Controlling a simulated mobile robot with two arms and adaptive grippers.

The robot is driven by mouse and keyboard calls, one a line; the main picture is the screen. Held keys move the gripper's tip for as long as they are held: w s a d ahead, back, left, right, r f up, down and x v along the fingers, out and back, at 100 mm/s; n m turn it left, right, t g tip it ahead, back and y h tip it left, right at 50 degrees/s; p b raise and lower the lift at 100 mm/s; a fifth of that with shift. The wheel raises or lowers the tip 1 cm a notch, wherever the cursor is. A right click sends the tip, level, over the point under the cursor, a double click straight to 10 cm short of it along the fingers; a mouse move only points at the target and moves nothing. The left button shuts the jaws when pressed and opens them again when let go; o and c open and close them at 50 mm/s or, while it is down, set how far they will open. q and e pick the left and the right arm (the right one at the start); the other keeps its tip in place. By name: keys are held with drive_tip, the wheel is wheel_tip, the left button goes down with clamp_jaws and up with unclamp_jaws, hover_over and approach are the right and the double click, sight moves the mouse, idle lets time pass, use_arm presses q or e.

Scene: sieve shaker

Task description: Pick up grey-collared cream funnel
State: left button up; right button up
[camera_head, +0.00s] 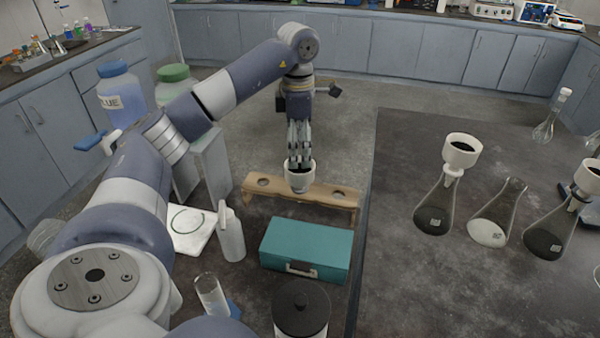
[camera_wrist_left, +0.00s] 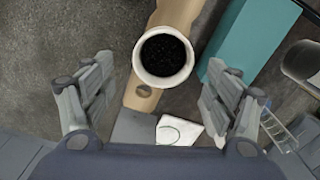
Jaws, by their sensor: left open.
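A cream funnel (camera_head: 300,181) with dark granular contents sits upright in the wooden rack (camera_head: 342,201). In the left wrist view the funnel (camera_wrist_left: 163,80) shows from above, its round pale rim around the dark fill. I cannot make out a grey collar on it. My left gripper (camera_head: 299,163) points down right above and behind the funnel, its fingers overlapping the rim in the head view. In the wrist view the left gripper (camera_wrist_left: 160,88) is open and empty, fingers wide apart on either side. The funnel's stem is hidden. My right gripper is not in view.
A teal case (camera_head: 306,246) lies in front of the rack. A white bottle (camera_head: 231,236) and white pad (camera_head: 190,232) are to its left. On the right bench, another cream funnel (camera_head: 462,146) stands on a flask (camera_head: 435,205); more flasks stand nearby.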

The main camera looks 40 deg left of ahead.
sight(300, 167)
use_arm(q)
drive_tip(key=shift+d+f+p, duration=0.2)
drive_tip(key=shift+f+p, duration=0.25)
drive_tip(key=shift+f, duration=2.55)
drive_tip(key=c, duration=1.2)
